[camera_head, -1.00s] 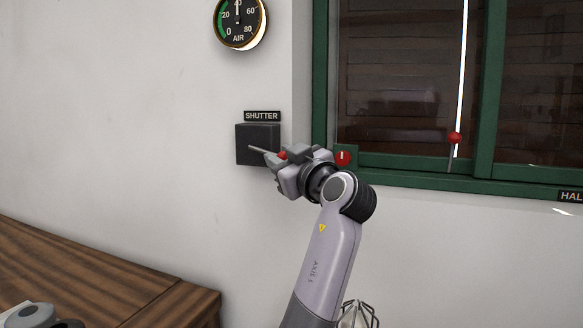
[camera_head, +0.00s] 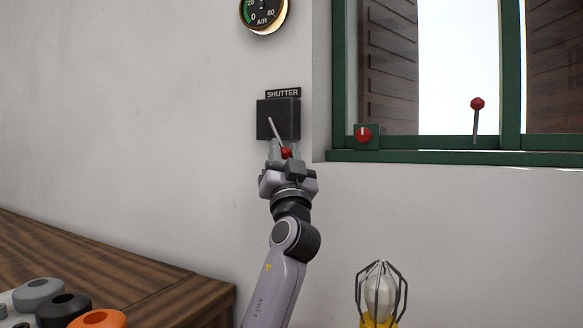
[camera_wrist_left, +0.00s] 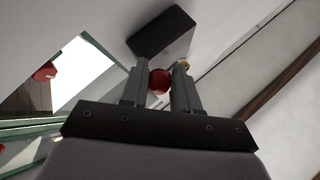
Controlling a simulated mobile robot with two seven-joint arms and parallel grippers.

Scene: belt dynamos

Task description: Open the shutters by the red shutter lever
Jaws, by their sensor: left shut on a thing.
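The shutter lever is a thin grey rod with a red knob (camera_head: 286,153) on a dark box (camera_head: 279,118) under a SHUTTER label (camera_head: 283,93). The lever points downward from the box. My left gripper (camera_head: 287,152) is shut on the red knob; the knob also shows between the fingers in the left wrist view (camera_wrist_left: 159,82). Behind the window, the shutters (camera_head: 390,70) stand apart with a wide bright gap between them. My right gripper is not in view.
A red knob (camera_head: 363,135) sits on the green window frame, and another red-tipped lever (camera_head: 477,104) stands at the sill. A caged lamp (camera_head: 380,292) is low at right. A wooden bench (camera_head: 110,270) with several round pieces is at lower left.

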